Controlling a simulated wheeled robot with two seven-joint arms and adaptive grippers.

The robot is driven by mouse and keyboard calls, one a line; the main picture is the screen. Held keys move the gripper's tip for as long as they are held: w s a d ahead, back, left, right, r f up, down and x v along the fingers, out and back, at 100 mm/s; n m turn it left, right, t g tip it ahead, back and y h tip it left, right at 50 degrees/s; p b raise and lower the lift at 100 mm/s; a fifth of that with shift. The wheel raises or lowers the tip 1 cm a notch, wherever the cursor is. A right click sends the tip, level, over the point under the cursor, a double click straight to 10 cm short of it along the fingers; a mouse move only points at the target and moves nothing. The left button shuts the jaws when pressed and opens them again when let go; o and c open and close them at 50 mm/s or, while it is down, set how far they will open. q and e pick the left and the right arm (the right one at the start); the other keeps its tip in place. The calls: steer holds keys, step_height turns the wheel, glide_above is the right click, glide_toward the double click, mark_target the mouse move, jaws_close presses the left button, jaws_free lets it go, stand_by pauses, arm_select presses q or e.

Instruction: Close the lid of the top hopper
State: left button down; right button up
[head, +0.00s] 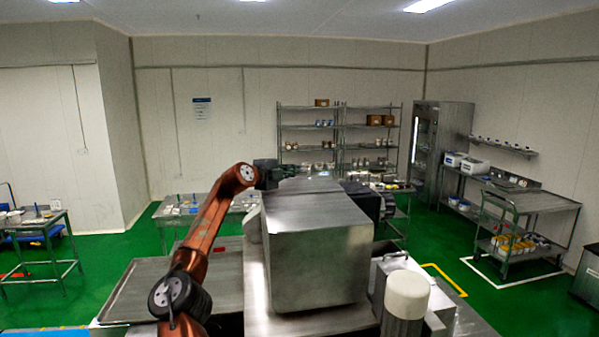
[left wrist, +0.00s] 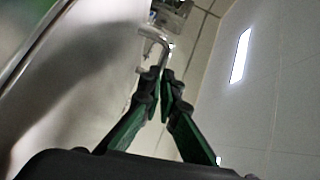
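The encrusting machine's large silver metal body (head: 318,255) stands in the middle of the head view. Its top hopper (head: 310,186) shows as a metal form at the upper back, and the lid's exact angle is hard to tell there. My left gripper (head: 268,174) is at the hopper's left side, small and dark. In the left wrist view, a smooth metal surface, seemingly the lid (left wrist: 75,85), fills the left side. A pale bent handle (left wrist: 152,36) stands out beside it. My left gripper (left wrist: 161,74) has its green-black fingers drawn together, with one handle leg between the tips. My right gripper cannot be made out.
A white-topped cylinder (head: 408,295) stands at the machine's front right. A flat metal tray (head: 135,290) lies to the left. Shelves (head: 310,135) line the back wall, and a cart (head: 515,235) stands at right. Green floor is open between them.

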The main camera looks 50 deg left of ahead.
mark_target(289, 187)
arm_select(q)
steer(key=shift+s+r, duration=0.1)
steer(key=shift+s+d+f+b, duration=0.2)
steer(key=shift+d+b, duration=0.25)
steer(key=shift+b, duration=0.2)
steer(key=s+d+b, duration=0.1)
steer(key=s, duration=0.1)
steer(key=s+d+b, duration=0.2)
steer(key=shift+d+r, duration=0.25)
steer(key=shift+r, duration=0.15)
steer(key=b+v, duration=0.2)
steer(key=v, duration=0.1)
steer(key=b+v, duration=0.3)
steer(key=shift+s+d+r, duration=0.2)
steer(key=shift+s+r, duration=0.05)
steer(key=shift+s+d+r, duration=0.1)
steer(key=shift+s+d, duration=0.05)
steer(key=shift+s, duration=0.05)
steer(key=shift+w, duration=0.1)
